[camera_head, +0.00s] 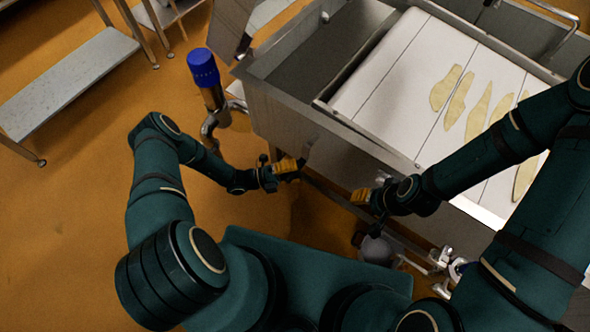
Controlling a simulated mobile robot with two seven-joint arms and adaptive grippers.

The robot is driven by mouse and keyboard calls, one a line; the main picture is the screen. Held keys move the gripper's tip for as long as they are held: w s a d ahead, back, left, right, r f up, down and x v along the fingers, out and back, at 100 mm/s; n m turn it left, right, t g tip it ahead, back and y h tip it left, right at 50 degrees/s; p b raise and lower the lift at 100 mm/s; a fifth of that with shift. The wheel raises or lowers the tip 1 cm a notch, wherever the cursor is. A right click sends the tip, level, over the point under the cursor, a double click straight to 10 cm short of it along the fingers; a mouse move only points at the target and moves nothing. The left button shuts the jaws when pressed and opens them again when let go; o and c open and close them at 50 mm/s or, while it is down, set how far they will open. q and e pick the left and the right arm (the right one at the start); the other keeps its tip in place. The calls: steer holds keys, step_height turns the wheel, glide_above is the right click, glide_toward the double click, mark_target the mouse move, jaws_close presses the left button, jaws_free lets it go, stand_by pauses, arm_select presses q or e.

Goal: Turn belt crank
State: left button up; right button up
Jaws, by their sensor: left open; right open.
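The belt (385,75) is a white surface with dark cross lines, set in a grey steel trough (300,112). I cannot make out the belt crank with certainty. A bent metal handle (572,22) shows at the top right edge of the trough. My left gripper (298,167), with orange-yellow fingers, is open beside the trough's near wall. My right gripper (354,197) is open a little to its right, also along the near wall. The two grippers point toward each other and appear empty. My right arm hides part of the belt and trough.
Several flat pale yellow pieces (480,112) lie on the belt. A blue-capped metal cylinder (204,70) on a curved pipe stands left of the trough. Pipe fittings (440,262) sit below the near wall. A grey bench (72,80) stands at upper left. The orange floor between is clear.

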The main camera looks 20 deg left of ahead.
arm_select(q)
jaws_close()
steer(key=shift+w+a+r+m+y, duration=0.15)
steer(key=shift+w+a+m+y, duration=0.1)
steer(key=shift+a+m+y, duration=0.1)
stand_by(0.3)
